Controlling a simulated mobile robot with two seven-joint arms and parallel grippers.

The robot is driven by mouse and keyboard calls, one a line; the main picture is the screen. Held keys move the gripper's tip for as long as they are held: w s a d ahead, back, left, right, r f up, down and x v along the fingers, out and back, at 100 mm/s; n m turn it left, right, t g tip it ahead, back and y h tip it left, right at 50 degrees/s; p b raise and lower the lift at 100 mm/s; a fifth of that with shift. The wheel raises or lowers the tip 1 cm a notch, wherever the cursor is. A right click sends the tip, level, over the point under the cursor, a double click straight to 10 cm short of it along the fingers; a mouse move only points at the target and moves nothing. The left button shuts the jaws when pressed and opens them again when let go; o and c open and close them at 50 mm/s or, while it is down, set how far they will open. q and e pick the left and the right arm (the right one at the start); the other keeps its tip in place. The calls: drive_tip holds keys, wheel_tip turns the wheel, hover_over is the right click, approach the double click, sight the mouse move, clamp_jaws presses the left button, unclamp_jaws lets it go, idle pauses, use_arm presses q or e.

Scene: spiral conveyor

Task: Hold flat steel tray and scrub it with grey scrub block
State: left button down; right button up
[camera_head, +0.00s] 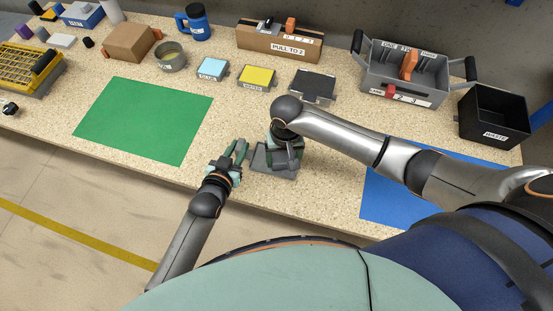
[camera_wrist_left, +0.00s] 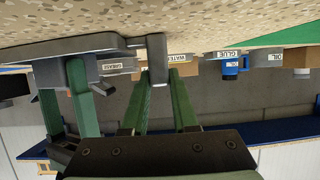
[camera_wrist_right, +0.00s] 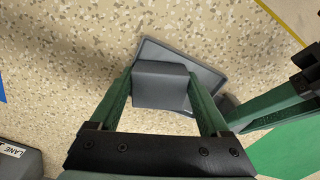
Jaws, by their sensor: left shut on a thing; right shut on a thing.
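The flat steel tray (camera_head: 276,173) lies on the speckled bench near its front edge; it also shows in the right wrist view (camera_wrist_right: 205,72). My left gripper (camera_head: 240,152) is shut on a grey tab (camera_wrist_left: 157,58) at the tray's left side. My right gripper (camera_head: 286,160) is over the tray, shut on the grey scrub block (camera_wrist_right: 160,86). In the right wrist view the block is between the fingers, over the tray. I cannot tell whether it touches the tray. My right gripper partly hides block and tray in the head view.
A green mat (camera_head: 145,120) lies left and a blue mat (camera_head: 385,195) right. Behind stand light-blue (camera_head: 212,69), yellow (camera_head: 257,77) and dark (camera_head: 313,84) pads. A grey lane crate (camera_head: 400,80) and black waste bin (camera_head: 493,115) stand at back right.

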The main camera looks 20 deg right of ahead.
drive_tip(key=shift+s+d, duration=0.15)
drive_tip(key=shift+d, duration=0.15)
drive_tip(key=shift+f, duration=0.1)
drive_tip(key=shift+w+a, duration=0.3)
drive_tip(key=shift+a, duration=0.25)
drive_tip(key=shift+r, duration=0.2)
drive_tip(key=shift+w+a+r, duration=0.25)
drive_tip(key=shift+w+a, duration=0.15)
drive_tip(key=shift+a, duration=0.25)
